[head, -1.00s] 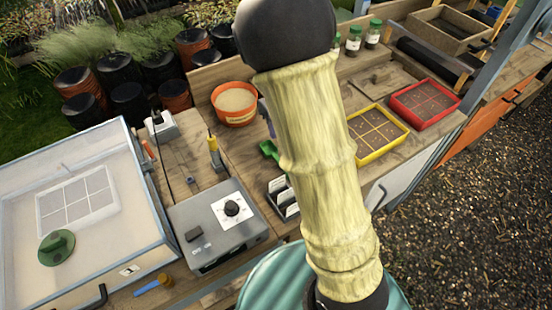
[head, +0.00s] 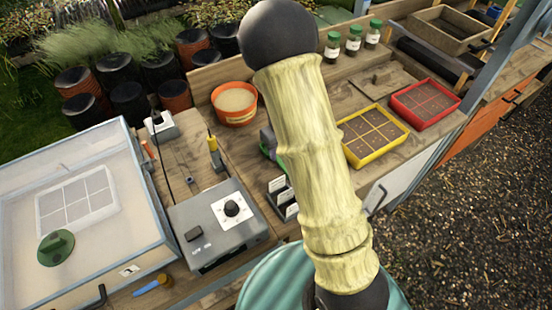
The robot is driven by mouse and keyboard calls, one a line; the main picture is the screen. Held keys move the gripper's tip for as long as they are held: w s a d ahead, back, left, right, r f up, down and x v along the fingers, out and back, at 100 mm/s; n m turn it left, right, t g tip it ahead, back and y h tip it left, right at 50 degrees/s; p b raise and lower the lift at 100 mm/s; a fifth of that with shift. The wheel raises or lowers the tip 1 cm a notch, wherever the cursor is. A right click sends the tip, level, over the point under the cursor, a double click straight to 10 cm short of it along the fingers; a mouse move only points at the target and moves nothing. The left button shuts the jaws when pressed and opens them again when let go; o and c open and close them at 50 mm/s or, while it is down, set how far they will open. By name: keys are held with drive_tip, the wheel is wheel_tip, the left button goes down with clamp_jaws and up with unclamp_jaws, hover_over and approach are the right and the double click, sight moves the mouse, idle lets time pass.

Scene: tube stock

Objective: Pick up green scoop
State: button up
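The green scoop (head: 267,151) lies on the wooden bench right of the orange pot. Only a small green part of it shows at the left edge of my arm; the rest is hidden. A small grey part of my gripper (head: 267,136) shows just above the green part in the picture, very close to it. My arm covers the fingertips, so I cannot see whether they touch the scoop or are open.
An orange pot (head: 235,104) stands behind the scoop. Labels in a dark holder (head: 281,196) and a grey control box (head: 218,225) are in front. A yellow seed tray (head: 372,134) and a red one (head: 425,104) stand to the right.

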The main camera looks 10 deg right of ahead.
wheel_tip(320, 180, down, 5)
drive_tip(key=shift+s, duration=0.1)
idle(0.6)
clamp_jaws()
